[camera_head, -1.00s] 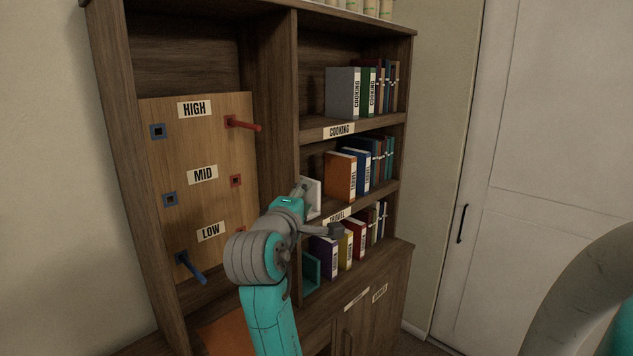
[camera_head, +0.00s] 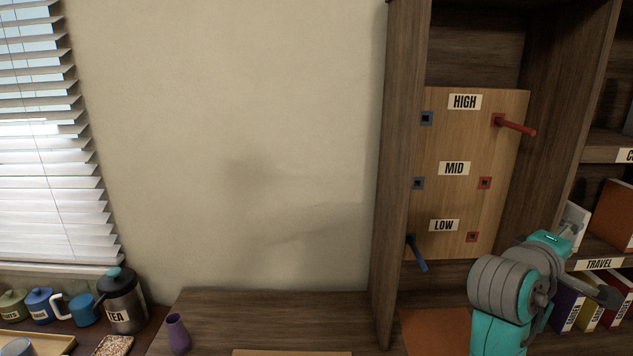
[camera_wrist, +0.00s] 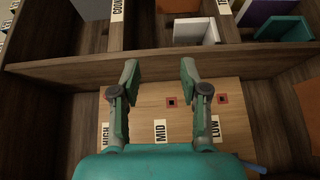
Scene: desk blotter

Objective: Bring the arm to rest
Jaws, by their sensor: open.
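My arm shows at the lower right of the head view, in front of the bookcase, with its teal and grey wrist (camera_head: 510,290) near the TRAVEL shelf. The fingers lie in front of the wooden peg board (camera_wrist: 150,98) and a bookcase divider (camera_wrist: 60,72).
The peg board (camera_head: 470,210) carries a red peg (camera_head: 518,127) at HIGH and a blue peg (camera_head: 417,255) at LOW. Books (camera_head: 590,310) stand right of my arm. A purple vase (camera_head: 178,333) and a TEA canister (camera_head: 122,300) are at lower left. The wall between is bare.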

